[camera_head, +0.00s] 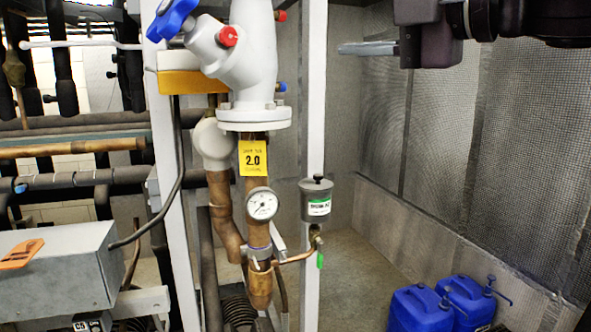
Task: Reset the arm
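My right arm comes in from the top right corner, dark and held level. Its gripper (345,48) points left, in front of the mesh wall and near the white upright post. Its pale fingers show edge-on as one narrow bar, so the gap between them cannot be seen. I see nothing hanging from the fingers. My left arm and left gripper are not in view.
A white valve (250,60) with a blue handwheel (172,18) stands left of the gripper. Below are a pressure gauge (262,205) and a grey canister (316,203). Blue jugs (420,310) stand on the floor at lower right. Open space lies below my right arm.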

